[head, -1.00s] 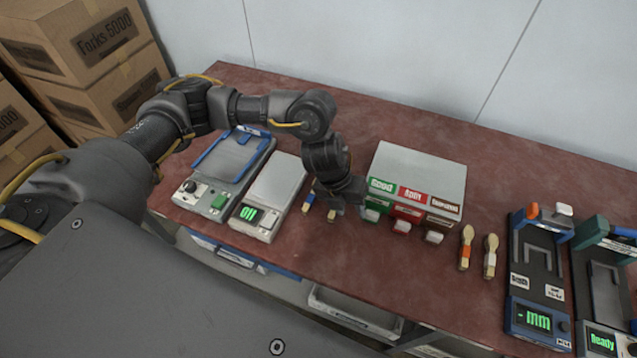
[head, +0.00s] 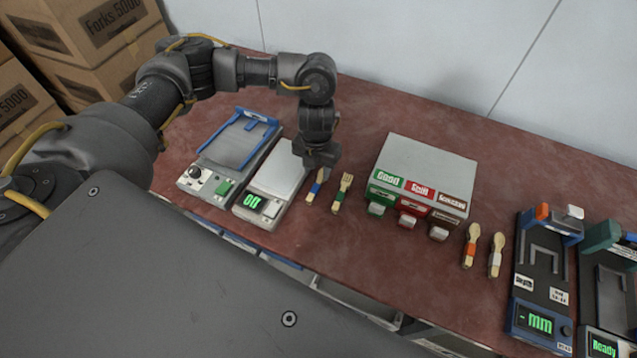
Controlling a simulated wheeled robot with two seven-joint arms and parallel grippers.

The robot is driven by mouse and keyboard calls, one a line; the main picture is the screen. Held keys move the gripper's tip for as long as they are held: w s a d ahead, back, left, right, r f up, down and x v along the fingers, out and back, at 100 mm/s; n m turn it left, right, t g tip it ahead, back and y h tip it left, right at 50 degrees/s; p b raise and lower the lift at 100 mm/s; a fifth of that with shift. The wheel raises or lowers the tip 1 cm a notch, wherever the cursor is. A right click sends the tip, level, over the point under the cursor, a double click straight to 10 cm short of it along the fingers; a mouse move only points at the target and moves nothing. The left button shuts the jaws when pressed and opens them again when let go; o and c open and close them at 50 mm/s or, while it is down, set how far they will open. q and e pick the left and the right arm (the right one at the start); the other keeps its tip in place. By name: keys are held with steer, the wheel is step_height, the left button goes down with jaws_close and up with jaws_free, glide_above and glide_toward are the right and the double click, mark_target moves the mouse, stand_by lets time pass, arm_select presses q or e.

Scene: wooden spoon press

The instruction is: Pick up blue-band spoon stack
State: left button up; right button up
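The blue-band utensil stack (head: 316,187) lies on the red-brown table, to the right of the small white scale. Its wooden upper end is close to my gripper in the picture, and its head shape is hard to make out. My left gripper (head: 319,163) points down at the far end of this stack. I cannot tell whether its fingers are apart or touch the stack. A green-band wooden fork stack (head: 342,193) lies just to the right of the blue-band one. My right gripper is not in view.
A white scale (head: 278,175) and a blue-framed device (head: 235,145) stand left. A sorting box (head: 430,165) with labelled slots stands right of the utensils. Orange-band (head: 470,248) and white-band (head: 496,255) spoons lie beyond, beside a gauge device (head: 541,290). Table behind the box is clear.

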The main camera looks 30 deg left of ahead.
mark_target(318, 182)
arm_select(q)
steer(key=shift+d+f, duration=0.2)
steer(key=shift+f, duration=2.4)
steer(key=shift+c, duration=0.3)
jaws_close()
